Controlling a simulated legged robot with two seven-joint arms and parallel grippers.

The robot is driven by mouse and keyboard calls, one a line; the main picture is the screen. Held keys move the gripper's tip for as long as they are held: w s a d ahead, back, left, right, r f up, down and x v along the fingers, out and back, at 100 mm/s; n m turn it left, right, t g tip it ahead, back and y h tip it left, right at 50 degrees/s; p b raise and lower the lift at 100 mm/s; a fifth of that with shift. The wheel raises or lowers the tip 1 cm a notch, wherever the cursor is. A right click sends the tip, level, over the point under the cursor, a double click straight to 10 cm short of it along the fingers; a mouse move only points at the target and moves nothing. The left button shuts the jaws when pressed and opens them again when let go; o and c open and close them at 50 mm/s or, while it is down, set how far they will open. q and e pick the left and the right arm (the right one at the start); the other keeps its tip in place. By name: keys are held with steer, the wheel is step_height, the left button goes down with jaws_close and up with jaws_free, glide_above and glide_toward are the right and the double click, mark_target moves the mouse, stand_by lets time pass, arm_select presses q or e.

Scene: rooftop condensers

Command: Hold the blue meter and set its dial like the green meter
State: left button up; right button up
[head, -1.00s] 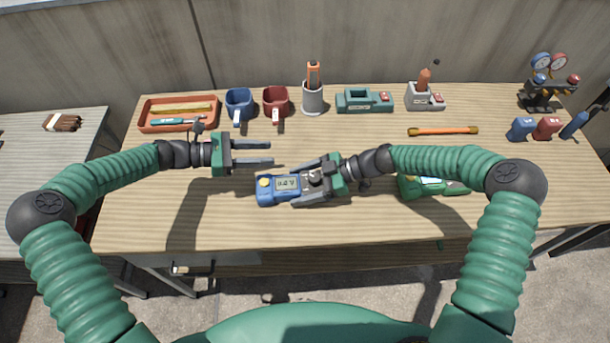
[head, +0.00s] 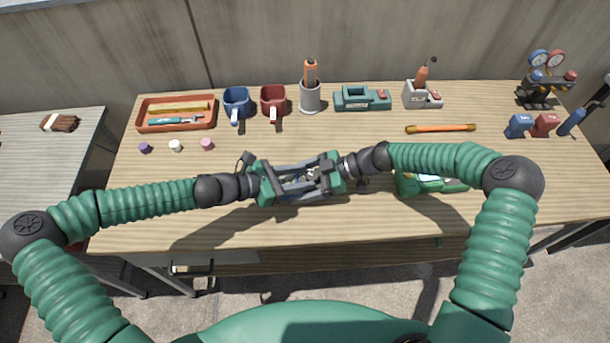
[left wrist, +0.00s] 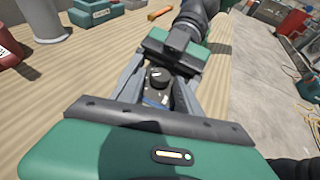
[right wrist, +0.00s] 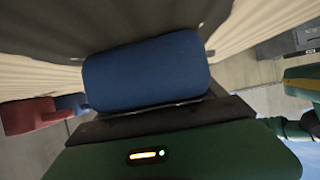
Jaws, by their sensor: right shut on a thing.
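The blue meter (left wrist: 152,101) is held flat above the table's middle, mostly hidden by both grippers in the head view. Its black dial (left wrist: 158,77) with a pale mark shows in the left wrist view. My right gripper (head: 306,176) is shut on the meter from the right. A blue face of the meter (right wrist: 148,72) fills the middle of the right wrist view. My left gripper (head: 314,178) is over the meter from the left, open, its fingers on either side of the dial with gaps. The green meter (head: 420,184) lies partly under my right arm; its dial is hidden.
Several small caps (head: 175,146) lie at left. The front strip of table is clear.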

arm_select(q)
steer(key=shift+x, duration=0.75)
steer(key=shift+c, duration=0.4)
jaws_close()
steer(key=shift+a, duration=0.1)
